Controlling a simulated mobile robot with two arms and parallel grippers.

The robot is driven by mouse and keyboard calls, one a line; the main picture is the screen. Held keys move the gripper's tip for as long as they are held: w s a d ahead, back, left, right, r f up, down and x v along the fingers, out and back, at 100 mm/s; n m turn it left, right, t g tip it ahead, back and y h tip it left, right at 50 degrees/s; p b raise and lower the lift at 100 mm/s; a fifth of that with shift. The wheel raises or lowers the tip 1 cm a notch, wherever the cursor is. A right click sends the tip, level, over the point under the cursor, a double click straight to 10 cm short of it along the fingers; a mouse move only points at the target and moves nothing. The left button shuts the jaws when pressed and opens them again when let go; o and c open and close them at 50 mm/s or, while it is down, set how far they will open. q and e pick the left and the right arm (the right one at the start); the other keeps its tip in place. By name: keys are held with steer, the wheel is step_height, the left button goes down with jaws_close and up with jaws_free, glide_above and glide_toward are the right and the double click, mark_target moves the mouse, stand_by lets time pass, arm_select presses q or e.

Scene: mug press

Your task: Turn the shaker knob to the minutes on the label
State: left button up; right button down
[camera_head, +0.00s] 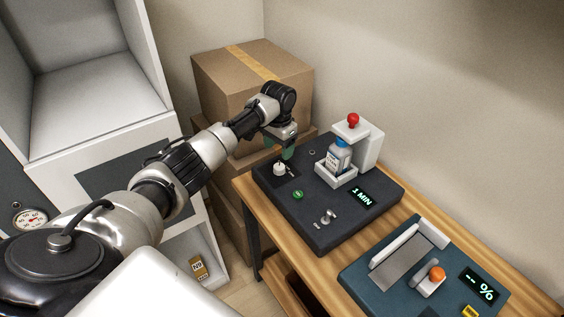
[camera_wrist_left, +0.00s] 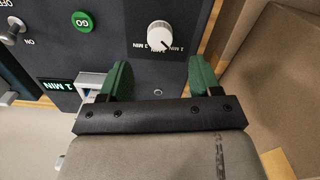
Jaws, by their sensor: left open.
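The shaker (camera_head: 315,236) is a dark box on the wooden table. Its white knob (camera_head: 279,169) is at the far left corner; in the left wrist view the knob (camera_wrist_left: 159,35) shows a dark pointer line and upside-down minute marks beside it, partly legible. The display (camera_head: 362,197) reads 1 MIN. A labelled bottle (camera_head: 338,157) stands in the white holder; its label text is too small to read. My left gripper (camera_head: 287,152) is open, with green fingertips just behind the knob. In the wrist view, the knob lies ahead of the gap between the fingers (camera_wrist_left: 160,80), untouched.
A green GO button (camera_head: 298,195) and a metal toggle switch (camera_head: 328,217) are on the shaker. A red-topped white post (camera_head: 368,145) stands behind the bottle. Cardboard boxes (camera_head: 240,80) are close behind my left gripper. A blue device (camera_head: 400,285) with a % display sits at right.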

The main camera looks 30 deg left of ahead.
mark_target(279, 166)
arm_select(q)
step_height(279, 166, down, 4)
steer(key=shift+r, duration=0.15)
step_height(279, 166, down, 3)
steer(key=shift+w+f, duration=0.15)
steer(key=shift+f, duration=0.35)
arm_select(e)
steer(key=shift+r, duration=0.1)
arm_select(q)
steer(key=shift+c, duration=0.5)
steer(key=c, duration=0.8)
arm_select(e)
steer(key=shift+s, duration=0.4)
